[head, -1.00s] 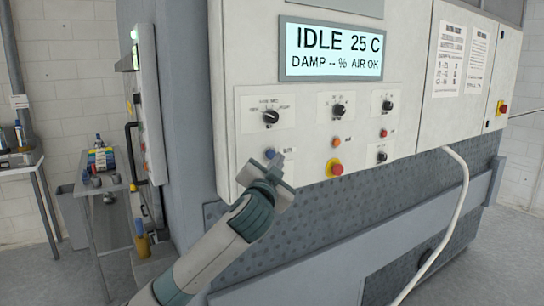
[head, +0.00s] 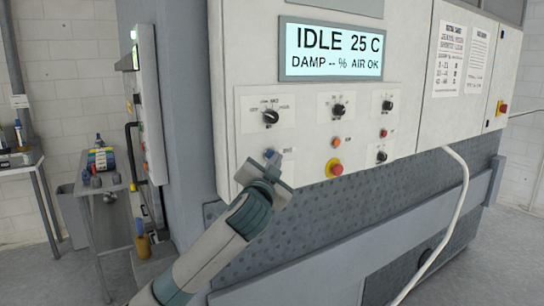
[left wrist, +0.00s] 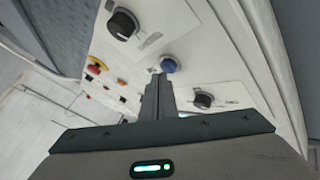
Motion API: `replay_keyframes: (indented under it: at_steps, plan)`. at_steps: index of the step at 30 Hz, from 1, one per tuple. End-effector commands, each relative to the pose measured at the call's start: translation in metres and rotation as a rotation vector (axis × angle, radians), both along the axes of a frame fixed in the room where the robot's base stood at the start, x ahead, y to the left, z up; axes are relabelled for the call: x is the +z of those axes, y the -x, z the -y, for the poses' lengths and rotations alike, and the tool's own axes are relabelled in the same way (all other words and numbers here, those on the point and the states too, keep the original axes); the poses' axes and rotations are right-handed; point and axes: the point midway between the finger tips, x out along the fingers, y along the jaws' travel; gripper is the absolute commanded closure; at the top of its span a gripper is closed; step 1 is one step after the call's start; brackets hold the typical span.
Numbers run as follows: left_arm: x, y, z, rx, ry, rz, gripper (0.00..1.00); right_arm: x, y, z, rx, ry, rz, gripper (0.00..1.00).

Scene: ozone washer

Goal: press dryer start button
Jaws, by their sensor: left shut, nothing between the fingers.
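The dryer's control panel (head: 309,143) carries a display (head: 332,52) reading "IDLE 25 C", "DAMP -- %" and "AIR OK". A blue round button (head: 269,153) sits at its lower left, partly behind my left gripper (head: 276,163). In the left wrist view the blue button (left wrist: 169,65) is just beyond the tips of my left gripper (left wrist: 158,77). The fingers are shut and empty, pointing at the panel by the button. I cannot tell whether they touch it. The label beside it is too blurred to read. My right gripper is not in view.
A black knob (head: 271,117) is above the blue button. A red button on yellow (head: 336,168), an orange button (head: 337,142) and other knobs lie to the right. A white hose (head: 446,215) hangs farther right. A side table (head: 98,190) stands at left.

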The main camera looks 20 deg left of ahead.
Motion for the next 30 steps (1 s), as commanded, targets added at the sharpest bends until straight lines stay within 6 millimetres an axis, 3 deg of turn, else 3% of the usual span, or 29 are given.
replay_keyframes:
  at_steps: [30]
  plan:
    - [0.0000, -0.0058, -0.0076, 0.002, -0.001, 0.000, 1.00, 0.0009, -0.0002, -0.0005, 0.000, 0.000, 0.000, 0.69]
